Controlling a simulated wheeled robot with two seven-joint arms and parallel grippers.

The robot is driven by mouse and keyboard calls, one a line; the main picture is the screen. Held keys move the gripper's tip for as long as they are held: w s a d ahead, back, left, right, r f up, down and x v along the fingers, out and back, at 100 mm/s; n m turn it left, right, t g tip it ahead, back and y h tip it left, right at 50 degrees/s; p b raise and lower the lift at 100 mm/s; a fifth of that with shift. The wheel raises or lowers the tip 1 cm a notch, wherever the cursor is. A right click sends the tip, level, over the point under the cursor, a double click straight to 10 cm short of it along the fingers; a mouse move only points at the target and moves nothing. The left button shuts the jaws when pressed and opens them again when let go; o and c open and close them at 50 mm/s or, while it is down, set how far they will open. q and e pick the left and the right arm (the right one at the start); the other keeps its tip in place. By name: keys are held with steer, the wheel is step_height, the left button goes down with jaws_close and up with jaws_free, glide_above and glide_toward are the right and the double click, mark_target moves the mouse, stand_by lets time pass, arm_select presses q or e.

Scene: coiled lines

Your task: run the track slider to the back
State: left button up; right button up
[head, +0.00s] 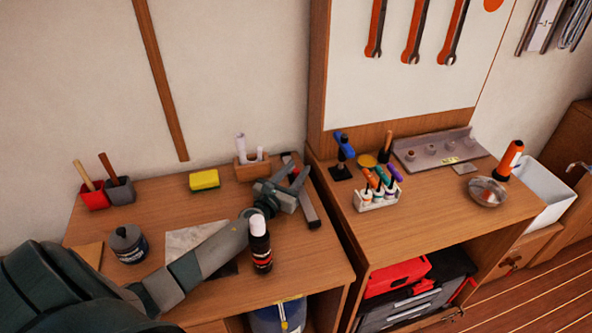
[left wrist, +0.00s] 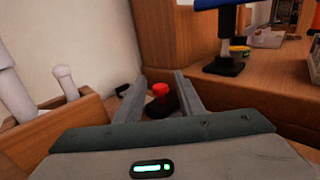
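The track (head: 311,213) is a narrow grey bar on the left wooden cabinet top, running from front to back near its right edge. A small red and dark piece, which looks like the slider's knob (left wrist: 160,90), shows between and beyond my fingers in the left wrist view. In the head view only a bit of red shows near the track's back end, partly behind my gripper. My left gripper (head: 296,177) is open above the track, its two fingers pointing toward the back. I cannot tell whether the fingers touch the knob. My right gripper is not in view.
A wooden holder (head: 252,167) with white pestle-like pieces stands close left of the gripper. A black spray bottle (head: 260,246) stands beside my left forearm. A yellow sponge (head: 204,180) lies farther left. The right cabinet (head: 430,215) with bottles rises just right of the track.

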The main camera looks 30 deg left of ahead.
arm_select(q)
steer(key=shift+w, duration=0.1)
steer(key=shift+c, duration=0.7)
jaws_close()
steer(key=w+a+b, duration=0.1)
steer(key=w+a, duration=0.1)
steer(key=a, duration=0.1)
steer(key=shift+w+f+b, duration=0.1)
steer(key=shift+w+b, duration=0.15)
steer(key=shift+b, duration=0.15)
steer(key=shift+w+a, duration=0.25)
steer(key=shift+a, duration=0.1)
steer(key=shift+o, duration=0.7)
jaws_free()
